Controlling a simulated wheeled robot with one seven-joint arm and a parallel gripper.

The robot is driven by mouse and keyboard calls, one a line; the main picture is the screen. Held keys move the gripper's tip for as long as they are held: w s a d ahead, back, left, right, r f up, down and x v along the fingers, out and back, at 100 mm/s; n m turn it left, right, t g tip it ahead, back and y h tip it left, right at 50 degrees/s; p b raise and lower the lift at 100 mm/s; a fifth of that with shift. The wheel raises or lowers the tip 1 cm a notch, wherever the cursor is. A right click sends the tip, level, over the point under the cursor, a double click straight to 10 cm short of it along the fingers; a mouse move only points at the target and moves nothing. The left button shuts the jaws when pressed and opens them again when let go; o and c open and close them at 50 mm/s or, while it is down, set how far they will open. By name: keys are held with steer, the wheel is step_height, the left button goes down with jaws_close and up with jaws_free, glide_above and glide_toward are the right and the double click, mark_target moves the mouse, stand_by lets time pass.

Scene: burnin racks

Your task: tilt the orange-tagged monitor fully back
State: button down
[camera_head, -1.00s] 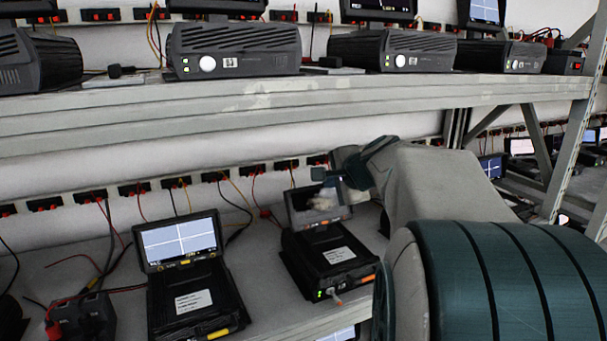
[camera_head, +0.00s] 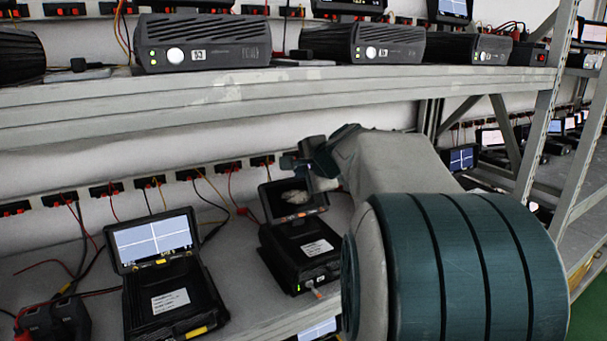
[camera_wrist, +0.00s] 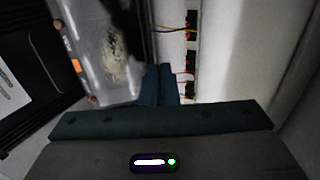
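The orange-tagged monitor is the small dark screen (camera_head: 293,198) hinged on the black unit (camera_head: 297,250) at the right of the lower shelf. It stands raised, with a pale blurred reflection. In the wrist view its screen (camera_wrist: 108,55) fills the upper left, with an orange tag (camera_wrist: 76,65) on its edge. My gripper (camera_head: 306,160) is at the monitor's upper right edge in the head view. In the wrist view its dark blue fingers (camera_wrist: 159,84) look together, right beside the screen's edge. Whether they touch it is unclear. My arm hides the unit's right front corner.
A second unit with a lit raised monitor (camera_head: 152,240) stands to the left on the same shelf. The upper shelf (camera_head: 200,105) runs above my gripper. Red switches and cables line the back wall. A rack upright (camera_head: 535,120) stands at the right.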

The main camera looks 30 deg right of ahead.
steer(key=b+v, duration=0.2)
steer(key=v, duration=1.2)
steer(key=s+a+f+n+g+y, duration=0.1)
steer(key=s+a+f+n+g, duration=0.2)
steer(key=a+f, duration=0.4)
steer(key=s+a+f+n+g+y, duration=0.1)
steer(key=s+a+f+n+g, duration=0.1)
steer(key=a+f+n, duration=0.55)
steer(key=s+a+f+n+g+h, duration=0.2)
steer(key=s+a+f+n+g, duration=0.1)
steer(key=s+f+n, duration=0.4)
steer(key=s+f, duration=0.3)
steer(key=f, duration=0.3)
steer(key=shift+s+f+g, duration=0.25)
steer(key=shift+s+g, duration=0.05)
steer(key=shift+s, duration=0.05)
steer(key=shift+s, duration=0.1)
